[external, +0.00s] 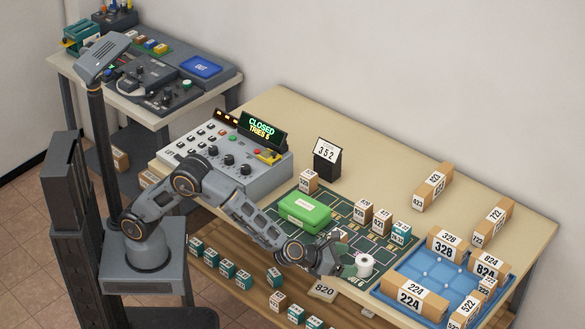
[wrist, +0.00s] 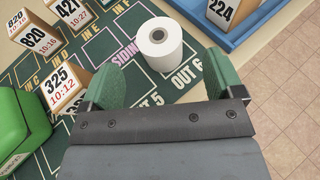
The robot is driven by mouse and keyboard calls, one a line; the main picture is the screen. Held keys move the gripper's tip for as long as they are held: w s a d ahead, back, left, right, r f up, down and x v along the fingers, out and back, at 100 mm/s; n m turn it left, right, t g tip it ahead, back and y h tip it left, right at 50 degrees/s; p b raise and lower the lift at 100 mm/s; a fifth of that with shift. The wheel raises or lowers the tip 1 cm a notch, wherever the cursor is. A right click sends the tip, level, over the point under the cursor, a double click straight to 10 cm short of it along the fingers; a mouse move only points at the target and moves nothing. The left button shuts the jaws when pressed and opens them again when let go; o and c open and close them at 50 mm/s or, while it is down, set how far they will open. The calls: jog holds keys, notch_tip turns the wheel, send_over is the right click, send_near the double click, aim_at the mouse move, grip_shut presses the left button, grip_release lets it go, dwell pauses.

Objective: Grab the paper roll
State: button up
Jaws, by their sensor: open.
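The white paper roll (external: 364,265) stands upright on the dark green printed mat (external: 376,243), close to the table's front edge. In the wrist view the roll (wrist: 160,42) is ahead of my gripper (wrist: 160,80), between the directions of its two green-padded fingers but beyond their tips. My gripper (external: 335,262) is open with nothing between the fingers, just left of the roll in the external view. The roll's top with its small dark core hole is visible.
A green box (external: 305,212) and a 325 block (wrist: 65,85) are left of my gripper. Several numbered blocks stand behind. A blue tray (external: 436,269) with cartons lies right of the roll. A control panel (external: 225,155) reading CLOSED stands at the left.

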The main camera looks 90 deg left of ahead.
aim_at(357, 262)
jog(key=shift+f+p+x, duration=0.2)
jog(key=shift+p+x, duration=0.3)
jog(key=shift+x, duration=2.8)
jog(key=shift+s, duration=0.15)
jog(key=shift+c, duration=0.4)
jog(key=c, duration=0.9)
jog(key=shift+c, duration=0.3)
jog(key=shift+r, duration=0.15)
